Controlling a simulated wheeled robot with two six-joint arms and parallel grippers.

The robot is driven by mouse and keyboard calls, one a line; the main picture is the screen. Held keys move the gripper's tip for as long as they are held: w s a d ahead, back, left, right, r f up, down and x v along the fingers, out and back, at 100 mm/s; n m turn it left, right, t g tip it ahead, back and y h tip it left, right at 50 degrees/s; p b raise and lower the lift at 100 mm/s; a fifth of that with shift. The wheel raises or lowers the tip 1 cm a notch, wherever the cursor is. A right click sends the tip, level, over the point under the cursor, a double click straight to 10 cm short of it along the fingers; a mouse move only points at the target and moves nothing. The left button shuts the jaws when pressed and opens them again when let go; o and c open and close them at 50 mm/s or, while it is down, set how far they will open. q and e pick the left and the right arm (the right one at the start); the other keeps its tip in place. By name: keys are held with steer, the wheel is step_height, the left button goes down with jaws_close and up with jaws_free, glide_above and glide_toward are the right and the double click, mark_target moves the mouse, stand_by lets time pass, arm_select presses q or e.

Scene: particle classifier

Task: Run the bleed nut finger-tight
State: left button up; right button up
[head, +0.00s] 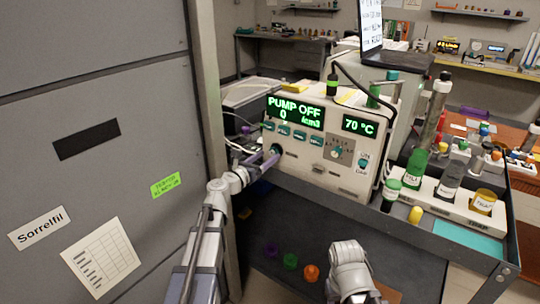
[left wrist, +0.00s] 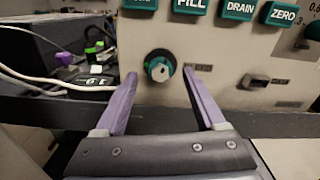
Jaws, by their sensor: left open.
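The bleed nut appears to be the round teal knob (left wrist: 160,67) in a dark ring on the machine's front panel, below the FILL button; it has a pale centre. In the head view the same fitting (head: 277,150) is partly covered by my gripper. My left gripper (left wrist: 161,75) is open and empty, its two purple fingers pointing at the panel, one on each side of the knob in the picture. I cannot tell whether the tips reach around it. In the head view the left gripper (head: 265,159) is close to the panel. My right arm shows at the bottom, but its fingers do not.
The machine (head: 318,172) reads PUMP OFF, 0 and 70 °C. A slotted round fitting (left wrist: 255,81) sits right of the knob. White cables (left wrist: 45,80) run at left. Purple, green and orange caps (head: 311,272) lie lower down. Bottles stand in a white rack (head: 455,207) at right.

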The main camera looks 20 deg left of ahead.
mark_target(273, 152)
arm_select(q)
steer(key=x, duration=0.2)
steer(key=shift+w, duration=0.25)
steer(key=shift+d, duration=0.1)
jaws_close()
